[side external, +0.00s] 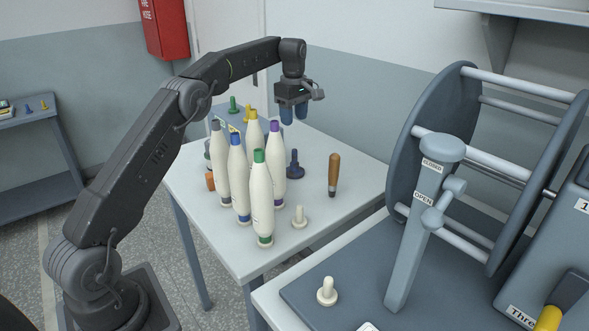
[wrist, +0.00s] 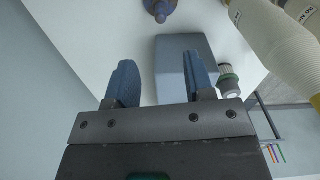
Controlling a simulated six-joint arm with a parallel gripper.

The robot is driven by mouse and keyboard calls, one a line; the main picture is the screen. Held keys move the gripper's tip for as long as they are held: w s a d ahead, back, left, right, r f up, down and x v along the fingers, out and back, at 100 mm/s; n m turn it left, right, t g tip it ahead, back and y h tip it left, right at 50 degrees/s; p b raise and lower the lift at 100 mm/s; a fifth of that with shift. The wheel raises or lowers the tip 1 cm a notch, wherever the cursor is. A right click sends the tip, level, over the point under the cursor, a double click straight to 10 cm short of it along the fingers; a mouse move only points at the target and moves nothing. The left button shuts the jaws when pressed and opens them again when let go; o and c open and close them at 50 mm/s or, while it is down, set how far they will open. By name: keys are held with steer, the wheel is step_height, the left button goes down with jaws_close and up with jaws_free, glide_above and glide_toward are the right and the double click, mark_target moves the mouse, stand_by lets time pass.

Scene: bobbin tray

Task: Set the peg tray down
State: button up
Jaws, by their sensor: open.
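The peg tray (side external: 221,113) appears as a blue-grey block at the back of the small table, partly hidden behind the bobbins. My gripper (side external: 293,113) points down above the table's back edge, to the right of the tray. It is open and empty, with two blue fingers (wrist: 158,72) apart.
Several white bobbins (side external: 262,200) stand close together at the table's left and middle. A dark blue peg (side external: 294,165), a wooden-handled tool (side external: 333,175) and a cream peg (side external: 299,217) stand to their right. A large reel machine (side external: 430,190) stands at right. The table's right side is mostly clear.

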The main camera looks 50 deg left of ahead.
glide_above(295, 163)
steer(key=a, duration=0.1)
steer(key=f, duration=0.6)
steer(key=shift+w+f, duration=0.25)
steer(key=shift+d+f, duration=0.15)
steer(key=shift+f, duration=2.55)
jaws_close()
